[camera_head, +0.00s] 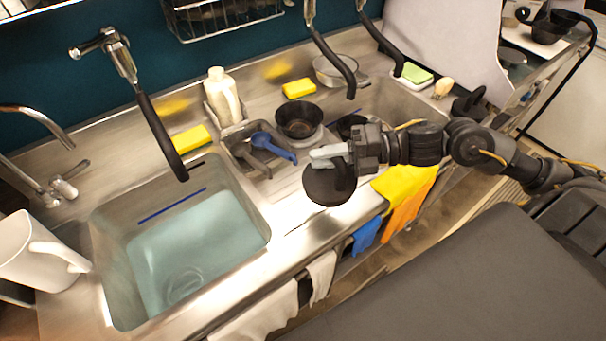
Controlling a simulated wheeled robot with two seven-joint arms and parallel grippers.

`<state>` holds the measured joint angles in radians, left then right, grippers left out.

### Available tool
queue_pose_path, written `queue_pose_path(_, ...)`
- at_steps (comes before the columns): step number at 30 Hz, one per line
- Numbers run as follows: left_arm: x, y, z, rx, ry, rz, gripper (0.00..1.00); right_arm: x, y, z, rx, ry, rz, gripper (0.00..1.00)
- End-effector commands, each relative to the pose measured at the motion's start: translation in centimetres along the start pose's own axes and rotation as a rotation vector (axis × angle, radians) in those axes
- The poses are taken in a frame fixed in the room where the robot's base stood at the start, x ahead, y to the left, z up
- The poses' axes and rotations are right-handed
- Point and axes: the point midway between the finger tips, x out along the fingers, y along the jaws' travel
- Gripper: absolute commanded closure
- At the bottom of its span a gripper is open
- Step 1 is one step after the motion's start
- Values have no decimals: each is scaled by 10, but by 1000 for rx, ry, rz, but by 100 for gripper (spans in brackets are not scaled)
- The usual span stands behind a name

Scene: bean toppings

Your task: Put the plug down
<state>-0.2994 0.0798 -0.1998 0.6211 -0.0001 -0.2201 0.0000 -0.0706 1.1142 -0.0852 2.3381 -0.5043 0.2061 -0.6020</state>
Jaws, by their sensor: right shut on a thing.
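My right gripper (335,155) comes in from the right and is shut on the plug (328,188). The plug is a black, round, disc-like piece hanging just below the pale fingers. It appears to be above the metal counter (290,228) between the two sinks, near the front edge. I cannot tell the exact gap to the counter. The fingers hide the top of the plug. My left gripper is not in view.
The left sink (205,240) holds water. The right sink (395,112) is partly behind my arm. A black bowl (298,119), a blue scoop (272,146), a white bottle (222,97) and sponges (191,140) stand behind.

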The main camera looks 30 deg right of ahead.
Motion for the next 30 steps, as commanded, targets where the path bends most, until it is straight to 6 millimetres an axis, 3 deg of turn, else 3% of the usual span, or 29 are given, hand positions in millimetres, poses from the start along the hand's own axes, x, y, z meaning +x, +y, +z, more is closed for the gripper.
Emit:
queue_pose_path(2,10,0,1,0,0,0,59,-14,-5,-9,10,8,-12,100)
queue_pose_path(18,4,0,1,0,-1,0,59,-68,20,-23,10,0,2,100)
queue_pose_path(30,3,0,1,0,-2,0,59,-80,23,-27,9,0,-1,100)
